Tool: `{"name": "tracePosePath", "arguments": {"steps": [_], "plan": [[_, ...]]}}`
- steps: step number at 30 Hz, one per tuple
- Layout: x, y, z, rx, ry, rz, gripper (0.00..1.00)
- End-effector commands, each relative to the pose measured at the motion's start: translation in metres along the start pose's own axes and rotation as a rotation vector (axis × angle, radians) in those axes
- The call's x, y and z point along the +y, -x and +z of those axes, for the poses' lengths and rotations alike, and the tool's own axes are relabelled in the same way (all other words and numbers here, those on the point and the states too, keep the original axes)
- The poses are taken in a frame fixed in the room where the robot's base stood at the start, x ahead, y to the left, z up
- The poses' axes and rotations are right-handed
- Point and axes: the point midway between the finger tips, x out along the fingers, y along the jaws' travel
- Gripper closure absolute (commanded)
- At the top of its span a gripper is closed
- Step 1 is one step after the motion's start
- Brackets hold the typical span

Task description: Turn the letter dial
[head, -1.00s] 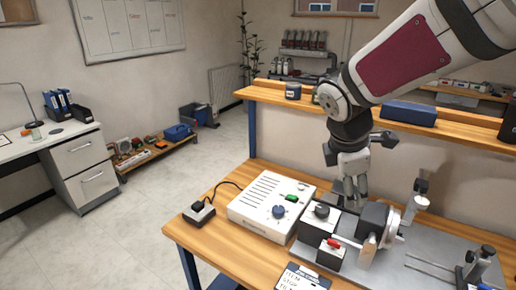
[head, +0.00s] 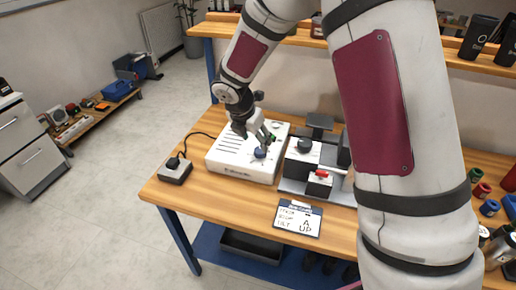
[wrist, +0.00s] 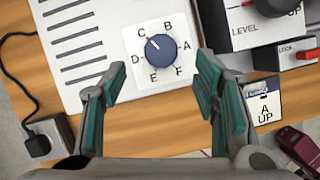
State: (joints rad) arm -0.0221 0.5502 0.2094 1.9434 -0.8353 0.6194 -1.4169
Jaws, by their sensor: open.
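The letter dial is a blue round knob (wrist: 168,55) on a white plate ringed with the letters A to F. Its red mark points up-left toward C. In the head view the dial (head: 260,154) sits on the front right of a white box (head: 226,158). My gripper (wrist: 161,72) is open and empty. Its teal-padded fingers show on either side of the dial in the wrist view, apart from it. In the head view my gripper (head: 265,140) is just above and behind the dial. I cannot tell its exact height over the knob.
Right of the dial is a box with a LEVEL knob (head: 305,146) and a red LOCK switch (head: 322,174). A card reading "A UP" (head: 298,217) lies in front. A small cabled box (head: 175,171) stands left. My arm hides the bench's right part.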

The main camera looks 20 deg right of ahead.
Motion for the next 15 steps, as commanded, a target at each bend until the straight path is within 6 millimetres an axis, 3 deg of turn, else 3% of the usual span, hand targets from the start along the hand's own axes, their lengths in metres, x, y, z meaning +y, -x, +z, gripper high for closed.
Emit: {"name": "tracePosePath", "arguments": {"steps": [6, 15], "plan": [[-0.001, -0.040, -0.001, 0.001, 0.000, -0.002, 0.45], [0.000, -0.063, 0.000, -0.001, -0.001, 0.000, 0.45]]}}
